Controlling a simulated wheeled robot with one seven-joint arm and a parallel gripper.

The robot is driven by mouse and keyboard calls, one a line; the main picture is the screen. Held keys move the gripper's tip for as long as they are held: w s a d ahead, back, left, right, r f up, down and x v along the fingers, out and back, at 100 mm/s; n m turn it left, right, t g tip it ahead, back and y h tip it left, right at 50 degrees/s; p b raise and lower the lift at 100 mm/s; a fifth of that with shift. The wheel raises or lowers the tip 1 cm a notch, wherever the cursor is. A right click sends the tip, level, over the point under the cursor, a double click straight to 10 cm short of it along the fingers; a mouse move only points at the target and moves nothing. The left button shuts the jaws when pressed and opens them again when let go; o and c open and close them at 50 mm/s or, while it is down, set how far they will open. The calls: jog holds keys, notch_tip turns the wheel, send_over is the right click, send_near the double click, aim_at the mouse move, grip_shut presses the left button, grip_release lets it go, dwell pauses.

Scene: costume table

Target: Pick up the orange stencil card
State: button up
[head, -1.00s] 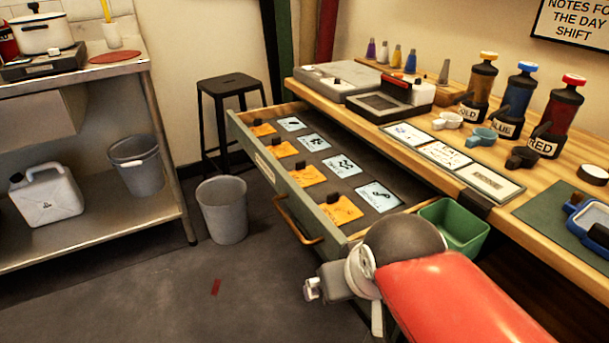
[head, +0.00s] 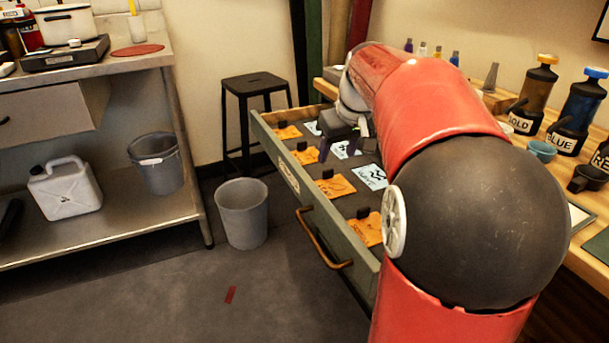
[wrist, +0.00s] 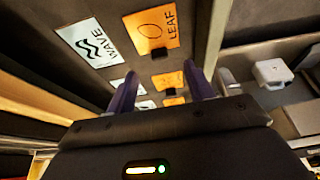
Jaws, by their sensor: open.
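Several orange stencil cards lie in a row in the open drawer, each with a small black tab. In the head view the nearest is partly hidden by my arm (head: 367,230); farther ones include the card with an oval mark (head: 335,187). In the wrist view an orange card reads LEAF (wrist: 150,32), with smaller orange cards (wrist: 167,80) beyond it, between my fingers. Which card the task means cannot be told. My gripper (head: 344,145) is open and empty over the drawer's far half; its purple fingers also show in the wrist view (wrist: 160,88).
Pale blue cards, one reading WAVE (wrist: 89,43), lie beside the orange row. The drawer's green front wall (head: 310,200) and copper handle (head: 318,240) face the floor. Bottles (head: 580,105) and cups stand on the worktop. A stool (head: 253,90) and grey bin (head: 242,215) stand left.

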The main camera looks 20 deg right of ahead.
aim_at(329, 169)
jog(key=x, duration=0.4)
jog(key=w+x, duration=0.1)
jog(key=x, duration=0.3)
jog(key=shift+d+r, duration=0.15)
jog(key=shift+r, duration=0.1)
jog(key=shift+c, duration=0.2)
jog(key=c, duration=1)
jog(key=shift+r, duration=0.1)
jog(key=shift+c, duration=0.2)
